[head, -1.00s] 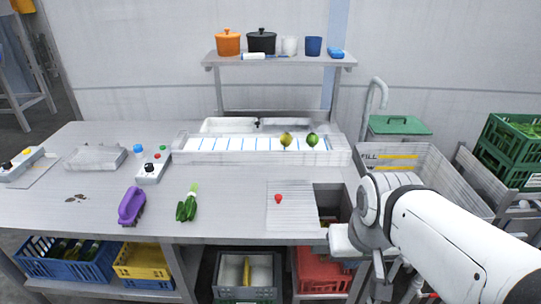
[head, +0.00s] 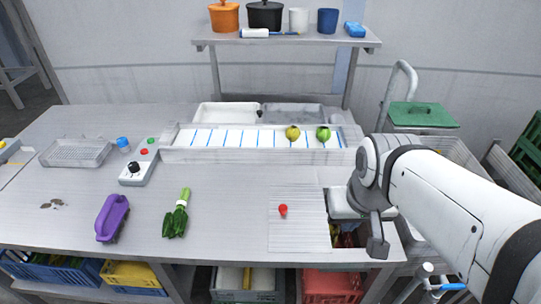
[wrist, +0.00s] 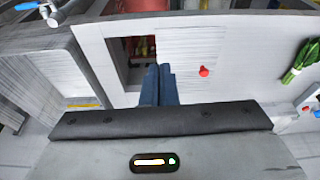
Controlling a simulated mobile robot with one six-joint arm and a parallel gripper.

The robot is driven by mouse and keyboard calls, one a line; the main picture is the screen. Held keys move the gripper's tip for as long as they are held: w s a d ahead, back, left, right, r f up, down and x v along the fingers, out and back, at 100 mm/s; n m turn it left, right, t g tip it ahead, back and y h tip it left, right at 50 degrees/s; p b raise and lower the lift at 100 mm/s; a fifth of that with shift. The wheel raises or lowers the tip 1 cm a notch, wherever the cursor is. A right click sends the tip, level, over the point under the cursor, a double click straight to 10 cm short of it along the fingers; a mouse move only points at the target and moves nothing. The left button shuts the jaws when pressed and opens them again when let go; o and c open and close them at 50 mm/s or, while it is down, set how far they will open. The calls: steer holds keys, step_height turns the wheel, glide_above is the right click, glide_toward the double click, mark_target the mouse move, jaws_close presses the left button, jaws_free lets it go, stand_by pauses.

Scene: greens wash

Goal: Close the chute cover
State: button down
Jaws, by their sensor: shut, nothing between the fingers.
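The chute cover (head: 298,232) is a pale ridged flat panel with a red knob (head: 283,211), lying flush on the bench. The chute opening (head: 347,238) beside its right edge is uncovered, and dark space and coloured contents show below. In the wrist view the cover (wrist: 183,45) lies right of the opening (wrist: 113,45), with the red knob (wrist: 204,71) to the right of my fingers. My gripper (wrist: 158,70) is shut and empty, its dark blue fingertips by the border of opening and cover, apart from the knob. In the head view its fingertips are hidden.
A green leafy bunch (head: 176,214), a purple brush (head: 112,218) and a control box (head: 139,166) stand left of the cover. A long trough (head: 250,154) holding two round vegetables runs behind it. The bench between bunch and cover is clear.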

steer(key=w+a+f+n+g+h+b, duration=0.2)
steer(key=w+a+n+g+h+b, duration=0.1)
steer(key=w+a+n, duration=0.7)
steer(key=w+a+f+n+h+b, duration=0.1)
steer(key=w+a+f+n+h, duration=0.15)
steer(key=a, duration=0.25)
steer(key=w+a+f+n+t+h+b, duration=0.1)
steer(key=w+a+f+n, duration=0.15)
steer(key=a+n, duration=0.2)
steer(key=w+a+f+n+h, duration=0.2)
steer(key=a+f+n, duration=0.1)
steer(key=a, duration=0.3)
glide_toward(281, 213)
steer(key=f, duration=0.2)
steer(key=w+f, duration=0.1)
steer(key=shift+a+f+y, duration=0.25)
steer(key=shift+a+f, duration=0.1)
steer(key=shift+f, duration=0.05)
steer(key=shift+m, duration=0.3)
steer(key=shift+w+d+f, duration=0.1)
steer(key=shift+d+f, duration=0.1)
steer(key=shift+d, duration=0.8)
steer(key=shift+w+d+f, duration=0.15)
steer(key=shift+d+f, duration=0.05)
steer(key=shift+d, duration=0.8)
steer(key=shift+s+d, duration=0.15)
